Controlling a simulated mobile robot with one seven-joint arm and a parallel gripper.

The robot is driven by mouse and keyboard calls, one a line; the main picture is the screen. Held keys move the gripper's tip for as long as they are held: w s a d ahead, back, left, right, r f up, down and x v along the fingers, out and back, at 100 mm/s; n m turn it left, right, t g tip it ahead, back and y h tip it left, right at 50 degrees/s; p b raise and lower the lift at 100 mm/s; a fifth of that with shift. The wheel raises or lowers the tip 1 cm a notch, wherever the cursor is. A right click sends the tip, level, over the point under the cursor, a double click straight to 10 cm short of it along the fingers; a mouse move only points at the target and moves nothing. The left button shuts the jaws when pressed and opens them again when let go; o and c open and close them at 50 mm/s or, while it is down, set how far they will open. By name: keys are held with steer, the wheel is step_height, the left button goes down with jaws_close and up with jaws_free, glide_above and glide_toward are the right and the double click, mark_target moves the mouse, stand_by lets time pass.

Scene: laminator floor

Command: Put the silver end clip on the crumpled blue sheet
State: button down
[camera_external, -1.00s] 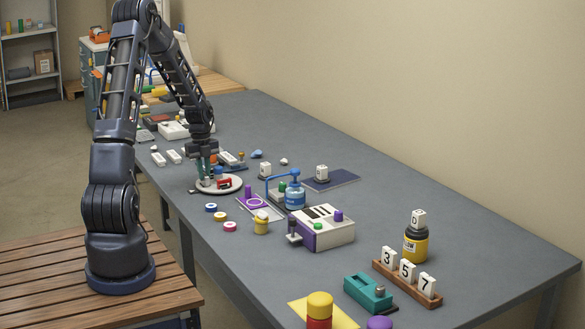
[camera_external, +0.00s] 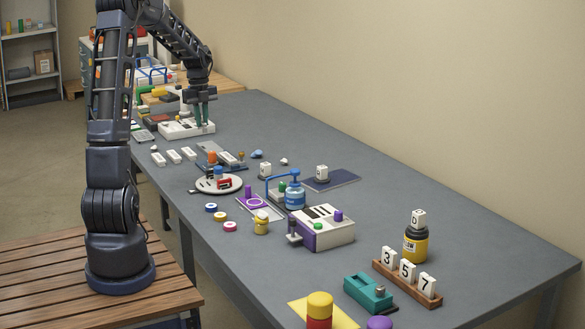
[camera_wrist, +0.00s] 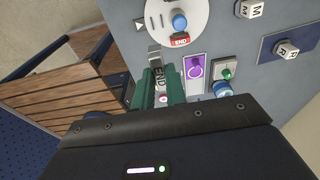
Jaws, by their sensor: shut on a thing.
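My gripper (camera_external: 201,121) is shut on the silver end clip (camera_wrist: 155,57), whose dark END lettering shows between the green fingers in the wrist view. The clip cannot be made out in the external view. There my gripper is over the white tray (camera_external: 175,133) at the far left of the table; its exact height is hard to tell. A small crumpled blue piece (camera_external: 257,154), which looks like the crumpled blue sheet, lies on the grey table to the right of my gripper and nearer the camera. I cannot make it out in the wrist view.
A round white plate (camera_external: 207,187) with a red END block (camera_wrist: 180,41) stands nearer the camera. A blue-handled device (camera_external: 294,196) and a dark blue mat (camera_external: 335,180) lie to the right. A small white crumpled piece (camera_external: 284,161) is beside the blue one.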

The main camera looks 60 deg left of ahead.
steer(key=w+a+r+n, duration=0.2)
steer(key=w+a+n, duration=0.7)
steer(key=w+a, duration=0.55)
steer(key=n+t+y, duration=0.1)
steer(key=n, duration=0.8)
glide_above(256, 153)
steer(key=a, duration=0.2)
steer(key=f, duration=1.9)
steer(key=shift+w+d+f, duration=0.1)
steer(key=shift+w+f, duration=0.3)
steer(key=shift+f, duration=0.5)
steer(key=c, duration=1.4)
jaws_free()
steer(key=shift+c, duration=0.2)
